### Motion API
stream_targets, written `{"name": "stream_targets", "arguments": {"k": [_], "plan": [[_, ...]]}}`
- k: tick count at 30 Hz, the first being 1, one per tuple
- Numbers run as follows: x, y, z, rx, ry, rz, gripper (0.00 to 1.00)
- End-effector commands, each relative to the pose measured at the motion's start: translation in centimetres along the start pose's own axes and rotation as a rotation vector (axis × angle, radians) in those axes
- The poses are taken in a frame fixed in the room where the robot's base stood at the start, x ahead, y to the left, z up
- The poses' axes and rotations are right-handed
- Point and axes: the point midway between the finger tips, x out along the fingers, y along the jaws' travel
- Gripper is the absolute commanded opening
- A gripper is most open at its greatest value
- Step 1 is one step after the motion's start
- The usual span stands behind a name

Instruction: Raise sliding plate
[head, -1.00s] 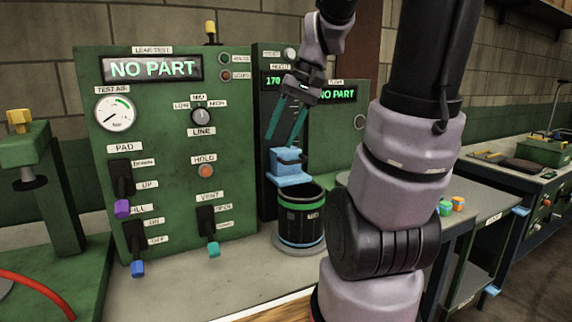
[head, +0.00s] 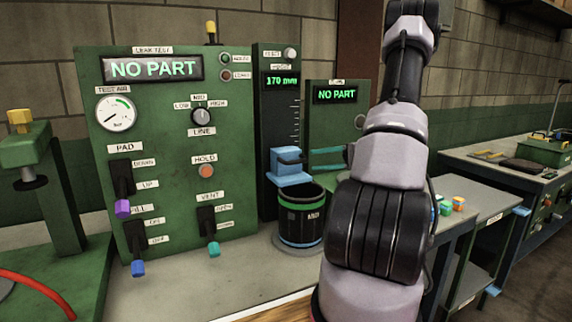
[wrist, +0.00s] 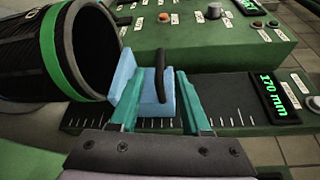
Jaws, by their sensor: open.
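The blue sliding plate (head: 290,180) sits on the dark upright scale, low on it, just above the mouth of a black sleeve (head: 300,222) with a green band. It carries a dark handle, clear in the wrist view (wrist: 160,72). The scale's display (head: 282,80) reads 170 mm. My gripper (head: 312,160) has its teal fingers pointing at the plate from the right, level with its handle. In the wrist view the open fingers (wrist: 154,85) lie to either side of the blue block and handle. I cannot tell whether they touch it.
The green leak test panel (head: 238,130), with switches and a NO PART display, stands left of the scale. A smaller green panel (head: 335,120) stands behind my fingers. A side table (head: 480,200) with small coloured pieces is at right.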

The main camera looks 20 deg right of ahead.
Motion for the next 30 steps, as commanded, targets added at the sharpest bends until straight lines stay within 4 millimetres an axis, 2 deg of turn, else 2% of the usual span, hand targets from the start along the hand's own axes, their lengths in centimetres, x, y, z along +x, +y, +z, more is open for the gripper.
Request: {"name": "stream_targets", "arguments": {"k": [5,12,18,23,30], "plan": [[2.1,0.0,0.0,-0.001,-0.005,-0.001,0.47],[6.8,-0.1,0.1,0.0,-0.005,0.001,0.47],[9.6,0.0,0.1,-0.001,-0.003,0.001,0.47],[10.6,0.0,0.0,-0.001,-0.001,0.002,0.47],[10.7,0.0,0.0,-0.001,0.0,0.001,0.47]]}}
